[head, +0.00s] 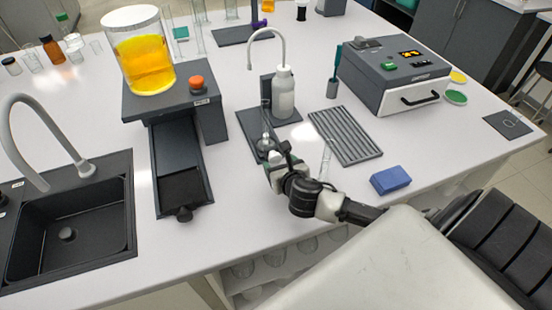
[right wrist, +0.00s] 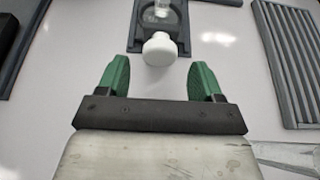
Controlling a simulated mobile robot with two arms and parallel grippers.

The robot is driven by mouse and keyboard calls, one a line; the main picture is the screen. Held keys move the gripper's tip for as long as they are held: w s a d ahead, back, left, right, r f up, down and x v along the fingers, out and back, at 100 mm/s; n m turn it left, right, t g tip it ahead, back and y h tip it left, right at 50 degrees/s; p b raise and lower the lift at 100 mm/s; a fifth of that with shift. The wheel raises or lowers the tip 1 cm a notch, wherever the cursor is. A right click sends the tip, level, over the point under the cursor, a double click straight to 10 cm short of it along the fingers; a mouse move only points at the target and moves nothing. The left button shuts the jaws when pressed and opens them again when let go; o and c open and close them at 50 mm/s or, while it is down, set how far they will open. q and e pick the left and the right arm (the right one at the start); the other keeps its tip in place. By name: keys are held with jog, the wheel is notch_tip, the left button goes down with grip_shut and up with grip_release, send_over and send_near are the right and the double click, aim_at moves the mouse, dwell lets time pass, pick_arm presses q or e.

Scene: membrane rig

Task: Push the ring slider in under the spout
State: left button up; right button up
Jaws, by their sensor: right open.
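The ring slider (right wrist: 160,48) shows in the right wrist view as a white round knob at the near end of a dark plate (right wrist: 138,45), with a clear ring-like part behind it. My right gripper (right wrist: 160,75) is open; its green fingers stand left and right of the knob's line, and the knob lies just beyond the fingertips. In the head view my right gripper (head: 272,168) is at the front of the plate and partly hides the slider. The curved spout (head: 266,32) rises from a white bottle (head: 284,92) behind it. My left gripper is out of view.
A grey ribbed rack (head: 345,135) lies right of the plate, with a blue block (head: 390,180) in front of it. A dark stand with a drawer-like tray (head: 180,160) is on the left, beside a sink (head: 70,225). White bench top is clear between them.

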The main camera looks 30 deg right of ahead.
aim_at(276, 161)
jog(key=shift+x, duration=1.7)
